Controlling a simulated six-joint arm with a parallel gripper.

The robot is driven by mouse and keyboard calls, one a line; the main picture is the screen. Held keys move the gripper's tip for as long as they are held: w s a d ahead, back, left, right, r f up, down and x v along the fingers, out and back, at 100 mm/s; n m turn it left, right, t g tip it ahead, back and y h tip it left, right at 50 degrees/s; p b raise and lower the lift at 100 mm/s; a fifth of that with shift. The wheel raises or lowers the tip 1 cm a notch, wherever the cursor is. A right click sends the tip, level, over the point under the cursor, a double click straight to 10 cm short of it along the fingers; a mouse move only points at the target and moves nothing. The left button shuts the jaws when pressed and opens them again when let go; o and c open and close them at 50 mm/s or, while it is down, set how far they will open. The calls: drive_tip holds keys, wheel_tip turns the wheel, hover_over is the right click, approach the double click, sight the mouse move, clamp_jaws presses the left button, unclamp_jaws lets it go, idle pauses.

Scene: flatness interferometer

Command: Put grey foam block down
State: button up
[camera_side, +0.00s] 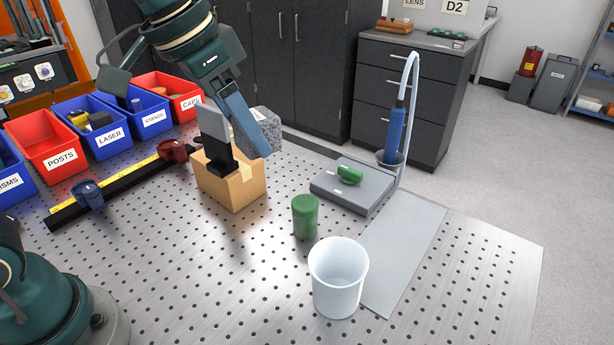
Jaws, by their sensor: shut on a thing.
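The grey foam block (266,118) is speckled and held in the air above and behind the cardboard box (240,190). My gripper (262,142) is shut on it. A blue finger crosses in front of the block and hides part of it. A dark upright piece with a grey plate (213,120) shows just left of the finger, over the box. I cannot tell whether it stands in the box.
On the perforated table are a green canister (305,217), a white bucket (338,280), a grey mat (405,250), and a grey case (352,187) with a green item. A blue tool (394,135) stands in a holder. Bins and a black rail (120,185) lie left.

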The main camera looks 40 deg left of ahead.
drive_tip(key=s+a+f+m, duration=0.1)
drive_tip(key=a+f+m, duration=0.1)
drive_tip(key=a, duration=0.1)
drive_tip(key=m+g+h, duration=0.3)
drive_tip(key=m+g, duration=0.1)
drive_tip(key=m, duration=0.8)
hover_over(152, 219)
drive_tip(key=a, duration=0.1)
wheel_tip(152, 219, down, 10)
drive_tip(key=f, duration=0.8)
drive_tip(key=shift+a+f, duration=0.15)
drive_tip(key=shift+a, duration=0.15)
drive_tip(key=o, duration=1.3)
drive_tip(key=shift+f, duration=0.15)
